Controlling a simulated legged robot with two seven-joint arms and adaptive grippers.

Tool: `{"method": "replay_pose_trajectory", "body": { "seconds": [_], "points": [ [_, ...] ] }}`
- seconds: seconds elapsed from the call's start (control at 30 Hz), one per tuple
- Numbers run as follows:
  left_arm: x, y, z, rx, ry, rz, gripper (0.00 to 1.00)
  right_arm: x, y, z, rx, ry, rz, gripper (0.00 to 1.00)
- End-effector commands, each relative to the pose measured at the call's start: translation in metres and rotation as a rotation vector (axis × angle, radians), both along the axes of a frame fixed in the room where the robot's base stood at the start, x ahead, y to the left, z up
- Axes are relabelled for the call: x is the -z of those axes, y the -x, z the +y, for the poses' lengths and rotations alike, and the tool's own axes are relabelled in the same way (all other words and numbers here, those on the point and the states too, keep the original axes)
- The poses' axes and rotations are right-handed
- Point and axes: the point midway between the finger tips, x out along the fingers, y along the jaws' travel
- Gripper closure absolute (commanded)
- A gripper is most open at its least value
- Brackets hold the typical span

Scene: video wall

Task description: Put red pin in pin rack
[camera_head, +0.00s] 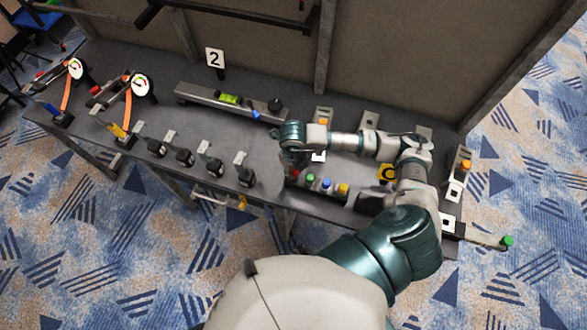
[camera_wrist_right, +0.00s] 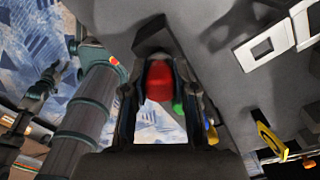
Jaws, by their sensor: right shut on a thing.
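My right gripper (camera_head: 291,165) is at the front edge of the bench, at the left end of the pin rack (camera_head: 330,196). It is shut on the red pin (camera_wrist_right: 159,80), which sits between its two fingers in the right wrist view. In the head view only a little red shows under the gripper. The rack is a low dark block with a green pin (camera_head: 310,178), a blue pin (camera_head: 326,184) and a yellow pin (camera_head: 343,189) in a row. I cannot tell whether the red pin's lower end is in the rack.
Several dark devices with grey tags (camera_head: 212,165) line the front edge to the left. A grey bar with a green level (camera_head: 229,99) lies behind. Dials (camera_head: 141,85) stand at far left. A yellow sign (camera_head: 387,173) and a green-tipped rod (camera_head: 506,241) are to the right.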

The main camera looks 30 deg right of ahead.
Motion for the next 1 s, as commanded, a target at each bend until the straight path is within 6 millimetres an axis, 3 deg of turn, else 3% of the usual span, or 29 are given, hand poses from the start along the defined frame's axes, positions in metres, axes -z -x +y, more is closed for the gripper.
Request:
{"method": "replay_pose_trajectory", "body": {
  "seconds": [1.0],
  "points": [
    [0.013,0.004,0.0,0.0,0.0,0.006,0.6,0.016,0.0,0.0,0.0,0.0,0.0,1.0]
  ]
}}
